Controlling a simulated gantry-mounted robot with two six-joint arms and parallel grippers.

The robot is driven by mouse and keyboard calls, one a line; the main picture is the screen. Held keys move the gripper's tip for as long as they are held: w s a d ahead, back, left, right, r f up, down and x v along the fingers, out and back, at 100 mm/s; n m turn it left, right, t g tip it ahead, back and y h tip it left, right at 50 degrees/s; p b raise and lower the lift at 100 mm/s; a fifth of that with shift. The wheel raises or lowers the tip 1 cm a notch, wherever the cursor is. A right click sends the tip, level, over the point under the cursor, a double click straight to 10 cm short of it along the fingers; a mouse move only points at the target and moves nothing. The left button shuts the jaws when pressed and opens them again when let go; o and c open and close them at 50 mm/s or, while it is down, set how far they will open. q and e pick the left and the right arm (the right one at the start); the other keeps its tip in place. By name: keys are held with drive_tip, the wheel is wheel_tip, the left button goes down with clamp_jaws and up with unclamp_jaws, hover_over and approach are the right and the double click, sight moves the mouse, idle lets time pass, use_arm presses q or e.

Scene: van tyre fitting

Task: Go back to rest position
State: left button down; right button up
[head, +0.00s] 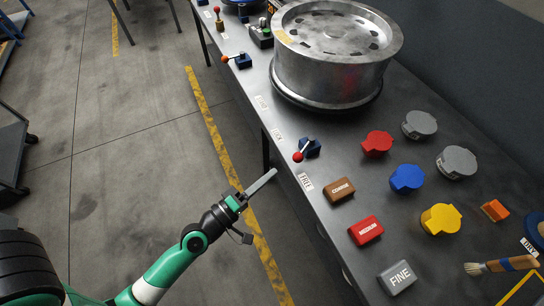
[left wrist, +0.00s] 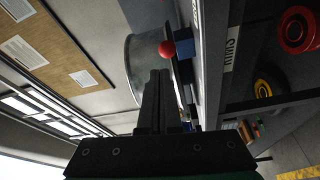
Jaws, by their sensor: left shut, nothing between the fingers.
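My left gripper (head: 262,181) is shut and empty. In the head view it is in the air over the floor, just left of the workbench edge, at the end of my green and white arm. Its shut fingers also show in the left wrist view (left wrist: 159,100), pointing toward a red lever ball (left wrist: 167,48). In the head view the red-knobbed lever (head: 299,156) on its blue base stands on the bench, up and right of the fingertips and apart from them. My right gripper is not in view.
A silver wheel rim (head: 330,70) stands on the dark bench. Red (head: 377,143), blue (head: 406,178), yellow (head: 441,218) and grey pieces lie on it, with COARSE, MEDIUM and FINE blocks (head: 398,277) near the edge. A brush (head: 505,264) lies at right. The floor at left is mostly clear.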

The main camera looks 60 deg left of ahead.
use_arm(q)
drive_tip(key=shift+s+d, duration=0.45)
drive_tip(key=shift+s, duration=0.25)
